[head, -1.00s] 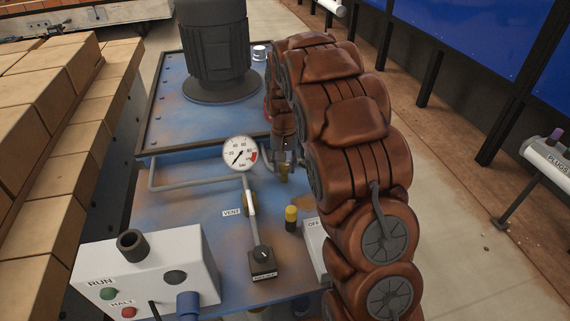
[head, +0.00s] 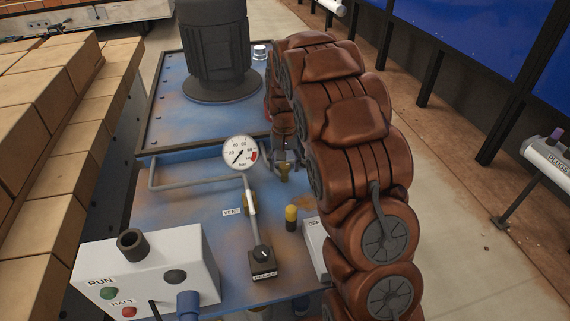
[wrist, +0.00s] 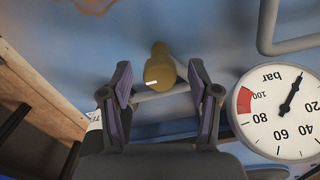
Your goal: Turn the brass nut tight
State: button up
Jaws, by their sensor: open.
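The brass nut (wrist: 160,68) shows in the wrist view as a dull brass cylinder with a small white mark. It lies between the tips of my gripper (wrist: 159,80), whose two fingers stand open with a gap on each side of it. In the head view the brass piece (head: 284,173) shows just below my gripper (head: 287,160), partly hidden by the fingers. Whether the nut sits flush on its seat cannot be told.
A pressure gauge (head: 240,154) stands left of my gripper, and close on the right in the wrist view (wrist: 284,112). A grey pipe (head: 190,187), a black-based lever (head: 262,262), a yellow-capped fitting (head: 291,213) and a control box (head: 150,270) are nearby.

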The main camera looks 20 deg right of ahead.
aim_at(285, 166)
notch_tip(285, 166, up, 12)
dwell(0.5)
jog(key=shift+s, duration=0.1)
jog(key=s+a+f+n+g, duration=0.15)
jog(key=s+a, duration=0.25)
jog(key=s, duration=0.9)
jog(key=s+a+f+n+g, duration=0.1)
jog(key=s+a+n, duration=0.15)
jog(key=s, duration=1.05)
jog(key=s+a+f+n+g, duration=0.1)
jog(key=s+a, duration=0.4)
jog(key=s, duration=0.9)
notch_tip(285, 166, up, 18)
jog(key=w+t+p, duration=0.1)
jog(key=p, duration=1.5)
jog(key=shift+w+d+f+t, duration=0.15)
jog(key=shift+w+f+t, duration=0.1)
jog(key=shift+w+t, duration=0.1)
